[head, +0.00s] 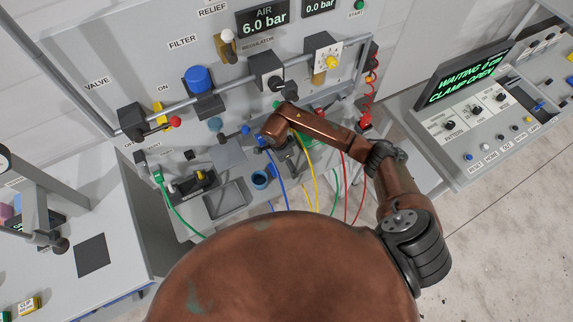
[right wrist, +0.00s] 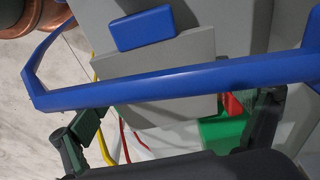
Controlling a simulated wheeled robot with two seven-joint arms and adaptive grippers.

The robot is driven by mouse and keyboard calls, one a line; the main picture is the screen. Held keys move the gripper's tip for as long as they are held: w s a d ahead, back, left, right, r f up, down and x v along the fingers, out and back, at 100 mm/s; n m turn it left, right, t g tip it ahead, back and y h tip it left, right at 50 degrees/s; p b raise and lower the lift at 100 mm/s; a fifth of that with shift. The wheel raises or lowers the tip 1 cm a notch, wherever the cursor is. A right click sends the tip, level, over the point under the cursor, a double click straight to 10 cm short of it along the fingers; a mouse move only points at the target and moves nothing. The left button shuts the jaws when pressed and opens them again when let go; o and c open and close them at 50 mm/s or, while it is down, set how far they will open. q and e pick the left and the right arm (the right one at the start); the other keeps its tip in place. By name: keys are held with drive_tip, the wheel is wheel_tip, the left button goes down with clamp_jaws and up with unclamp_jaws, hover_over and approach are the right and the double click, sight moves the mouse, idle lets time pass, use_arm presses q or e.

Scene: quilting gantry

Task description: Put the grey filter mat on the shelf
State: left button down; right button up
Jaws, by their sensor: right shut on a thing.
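A flat grey square (head: 228,155) lies under the panel in the head view; I cannot tell whether it is the filter mat or part of the shelf. A dark grey square (head: 93,255) lies flat on the left bench. My right gripper (head: 268,141) is in front of the panel, its fingers mostly hidden by the arm in the head view. In the right wrist view its dark fingers are apart, with a long blue bar (right wrist: 170,83) bent at its left end across their tips. It appears to be the held thing. My left gripper is not in view.
Blue, yellow, green and red hoses (head: 308,180) hang beside the right gripper. The valve panel (head: 160,60) stands behind, and a control console (head: 475,120) is at right. Floor is clear between them.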

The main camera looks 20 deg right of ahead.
wheel_tip(320, 180, down, 3)
drive_tip(key=shift+w+f+p, duration=0.1)
drive_tip(key=shift+w+p, duration=0.05)
drive_tip(key=shift+p, duration=0.3)
drive_tip(key=shift+f, duration=0.1)
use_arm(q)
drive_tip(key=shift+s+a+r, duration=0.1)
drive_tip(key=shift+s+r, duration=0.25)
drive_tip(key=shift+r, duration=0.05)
use_arm(e)
drive_tip(key=shift+f, duration=0.1)
drive_tip(key=shift+f, duration=0.15)
drive_tip(key=o, duration=0.9)
drive_tip(key=shift+c, duration=0.2)
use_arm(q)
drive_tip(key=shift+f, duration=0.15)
